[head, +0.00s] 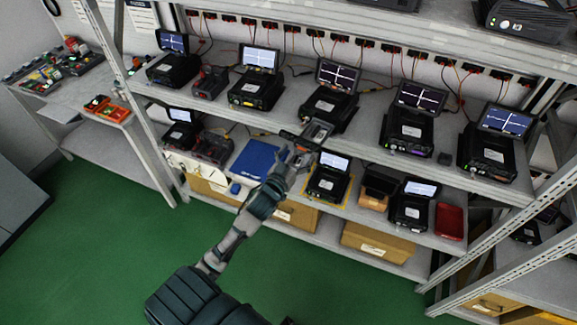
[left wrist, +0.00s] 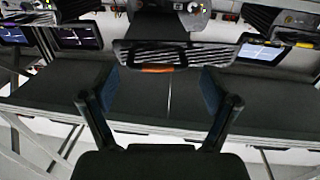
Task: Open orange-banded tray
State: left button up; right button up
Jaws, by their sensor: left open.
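A black device (head: 330,106) with a lit screen leaning up behind it stands on the upper shelf. My left gripper (head: 312,137) is just in front of it and hides part of its front. In the left wrist view a dark slotted front with a short orange band (left wrist: 157,68) is centred beyond the fingers. My left gripper (left wrist: 157,92) is open there, its two fingers apart with nothing between them. The orange band lies between the finger lines, a little beyond the tips. Contact cannot be made out. My right gripper is not in view.
Similar devices stand on both sides, one with a yellow band (head: 258,70) to the left and another (head: 408,128) to the right. The lower shelf holds a blue case (head: 255,160), a red tray (head: 450,221) and more devices. Cables hang behind. The green floor (head: 90,240) is clear.

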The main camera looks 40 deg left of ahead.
pick_arm(q)
jog(key=s+d, duration=0.1)
jog(key=s, duration=0.8)
jog(key=shift+f, duration=0.1)
